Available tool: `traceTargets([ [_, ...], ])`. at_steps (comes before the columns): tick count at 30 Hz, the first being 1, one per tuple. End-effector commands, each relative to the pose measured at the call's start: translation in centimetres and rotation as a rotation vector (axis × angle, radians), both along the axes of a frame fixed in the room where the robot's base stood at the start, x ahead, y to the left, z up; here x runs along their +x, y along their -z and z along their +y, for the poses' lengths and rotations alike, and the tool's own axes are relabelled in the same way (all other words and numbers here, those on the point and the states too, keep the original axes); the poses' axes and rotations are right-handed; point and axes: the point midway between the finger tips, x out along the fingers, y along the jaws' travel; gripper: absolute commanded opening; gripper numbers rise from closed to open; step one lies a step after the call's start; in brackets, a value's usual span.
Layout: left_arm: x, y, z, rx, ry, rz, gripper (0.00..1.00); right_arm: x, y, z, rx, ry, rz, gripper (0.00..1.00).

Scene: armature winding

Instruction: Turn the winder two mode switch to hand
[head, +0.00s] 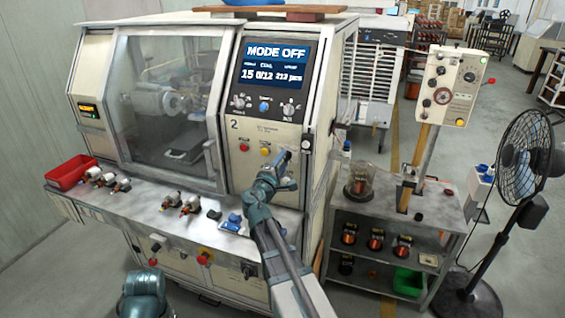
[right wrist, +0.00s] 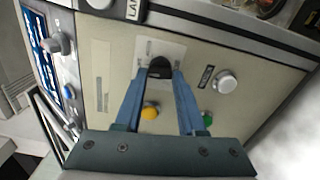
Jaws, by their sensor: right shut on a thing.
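Winder two (head: 215,110) stands at the left, with a large "2" on its front panel. Its screen (head: 275,65) reads "MODE OFF". In the right wrist view, my right gripper (right wrist: 160,75) is shut on a black switch knob (right wrist: 160,66) on a pale plate of the panel, with a blue finger on each side. The lettering around the knob is too small to read. In the head view, my right gripper (head: 284,162) is at the panel below the screen and hides the knob. My left gripper is not in view.
A yellow button (right wrist: 150,112), a green button (right wrist: 207,118) and a silver knob (right wrist: 226,82) are close to the fingers. A red bin (head: 71,172) and several small parts lie on the machine's ledge. A shelf cart (head: 440,213) and a fan (head: 525,160) stand at the right.

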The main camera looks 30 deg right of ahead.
Motion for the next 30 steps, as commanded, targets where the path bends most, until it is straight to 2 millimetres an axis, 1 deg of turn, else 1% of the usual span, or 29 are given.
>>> traceTargets([
  [6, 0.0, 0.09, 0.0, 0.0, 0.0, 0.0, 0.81, -0.05, 0.13, 0.05, -0.129, -0.001, 0.154, 0.0],
  [15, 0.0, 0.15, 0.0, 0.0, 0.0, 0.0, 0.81, -0.08, 0.2, 0.04, -0.287, -0.001, 0.34, 0.0],
  [22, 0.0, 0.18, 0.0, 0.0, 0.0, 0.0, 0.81, -0.11, 0.23, 0.02, -0.371, 0.0, 0.438, 0.0],
  [30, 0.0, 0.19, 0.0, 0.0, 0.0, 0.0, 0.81, -0.14, 0.26, 0.01, -0.42, -0.001, 0.495, 0.0],
])
